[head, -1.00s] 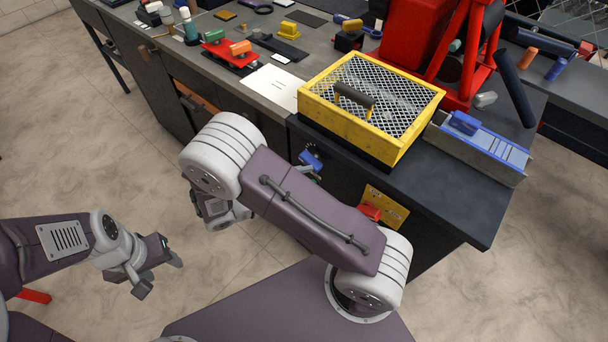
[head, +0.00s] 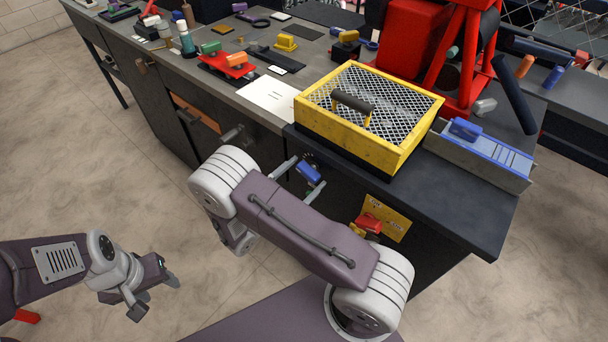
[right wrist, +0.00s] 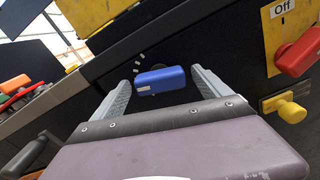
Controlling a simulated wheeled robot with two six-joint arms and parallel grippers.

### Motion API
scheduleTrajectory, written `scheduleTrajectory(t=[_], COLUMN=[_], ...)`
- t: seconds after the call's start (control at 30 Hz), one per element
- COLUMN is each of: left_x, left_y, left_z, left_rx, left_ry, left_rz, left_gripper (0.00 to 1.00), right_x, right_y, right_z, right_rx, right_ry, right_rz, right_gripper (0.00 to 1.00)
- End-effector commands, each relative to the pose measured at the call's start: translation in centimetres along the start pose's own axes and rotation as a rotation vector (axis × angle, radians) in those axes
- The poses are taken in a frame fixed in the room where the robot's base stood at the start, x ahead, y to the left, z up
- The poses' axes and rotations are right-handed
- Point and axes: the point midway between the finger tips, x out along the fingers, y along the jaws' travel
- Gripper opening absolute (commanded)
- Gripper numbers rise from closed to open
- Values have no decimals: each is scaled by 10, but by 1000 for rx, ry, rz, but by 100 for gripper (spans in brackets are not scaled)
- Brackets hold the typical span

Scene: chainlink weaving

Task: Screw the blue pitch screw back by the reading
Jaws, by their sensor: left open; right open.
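The blue pitch screw (right wrist: 160,80) is a blue bar-shaped knob on the dark front of the bench, with white tick marks around its upper left. It sits between the two open fingers of my right gripper (right wrist: 162,88) in the right wrist view, with a gap on each side. In the head view the blue knob (head: 309,173) shows just past my right gripper (head: 298,178). My left gripper (head: 152,286) is open and empty over the floor at the lower left. The knob's exact reading is too small to tell.
A yellow panel (right wrist: 277,58) marked "Off" carries a red handle (right wrist: 300,52), with a yellow knob (right wrist: 290,108) below, right of the screw. A yellow mesh-topped box (head: 436,98) stands on the bench above. A blue-topped channel (head: 490,150) lies to its right.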

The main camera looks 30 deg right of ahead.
Motion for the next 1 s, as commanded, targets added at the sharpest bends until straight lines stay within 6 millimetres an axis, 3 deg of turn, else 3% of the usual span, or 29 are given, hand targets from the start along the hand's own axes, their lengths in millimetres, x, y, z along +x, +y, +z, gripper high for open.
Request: scheduleTrajectory(t=[0.2, 0.43, 0.57, 0.7, 1.0], left_x=[0, 0, -8, -24, -25], left_y=[0, 0, 0, 0, 0], left_z=[0, 0, -1, -2, -3], left_rx=[0, 0, 0, 0, 0], left_ry=[0, 0, 0, 0, 0], left_rz=[0, 0, 0, 0, 0], left_gripper=[52, 52, 52, 52, 52], right_x=[1, 1, 0, 0, 0], right_y=[0, 0, 1, 1, 0], right_z=[0, 0, 4, 4, 0], right_rx=[0, 0, -55, -241, -353], right_ry=[0, 0, 0, 1, 0], right_rz=[0, -1, -1, -1, -1], right_gripper=[87, 25, 25, 25, 25])
